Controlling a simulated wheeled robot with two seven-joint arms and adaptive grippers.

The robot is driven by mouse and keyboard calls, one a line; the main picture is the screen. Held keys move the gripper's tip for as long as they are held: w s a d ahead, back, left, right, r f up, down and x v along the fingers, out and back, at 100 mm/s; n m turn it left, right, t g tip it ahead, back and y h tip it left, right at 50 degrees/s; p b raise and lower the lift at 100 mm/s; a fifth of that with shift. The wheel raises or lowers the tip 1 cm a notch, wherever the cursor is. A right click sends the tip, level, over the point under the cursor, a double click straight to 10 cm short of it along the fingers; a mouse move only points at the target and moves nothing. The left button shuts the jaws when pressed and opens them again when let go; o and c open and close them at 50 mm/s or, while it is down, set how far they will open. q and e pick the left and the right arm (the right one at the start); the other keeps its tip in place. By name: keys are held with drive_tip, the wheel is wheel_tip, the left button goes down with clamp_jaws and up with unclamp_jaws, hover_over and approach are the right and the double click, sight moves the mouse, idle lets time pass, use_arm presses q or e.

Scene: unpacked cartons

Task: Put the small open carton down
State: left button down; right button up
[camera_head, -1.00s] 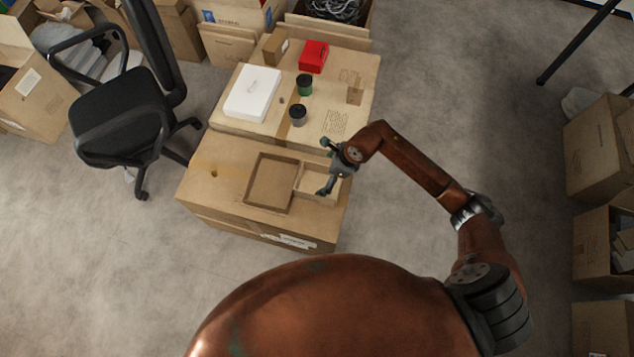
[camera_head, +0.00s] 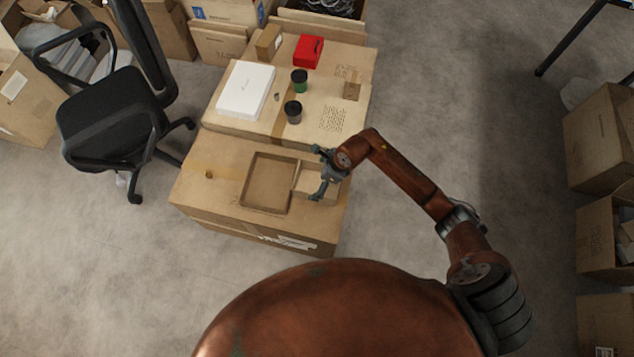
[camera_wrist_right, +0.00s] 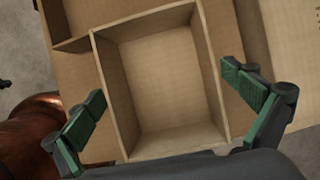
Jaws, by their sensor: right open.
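The small open carton (camera_head: 304,181) sits on the large closed carton (camera_head: 215,213), against the right side of a wider shallow open carton (camera_head: 268,207). In the right wrist view the small carton (camera_wrist_right: 165,82) is upright and empty, with its walls and floor in plain view. My right gripper (camera_head: 319,173) is over it and partly hides it in the head view. Its fingers (camera_wrist_right: 165,88) are spread wide, one on each side of the carton, with gaps to its walls.
Behind, another carton top (camera_head: 222,121) bears a white box (camera_head: 246,90), a red box (camera_head: 308,50), a small brown box (camera_head: 268,42) and two dark-lidded cups (camera_head: 293,112). A black chair (camera_head: 110,108) stands at left. Open floor lies to the right.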

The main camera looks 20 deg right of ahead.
drive_tip(key=c, duration=1.1)
drive_tip(key=shift+r, duration=0.1)
drive_tip(key=shift+c, duration=0.2)
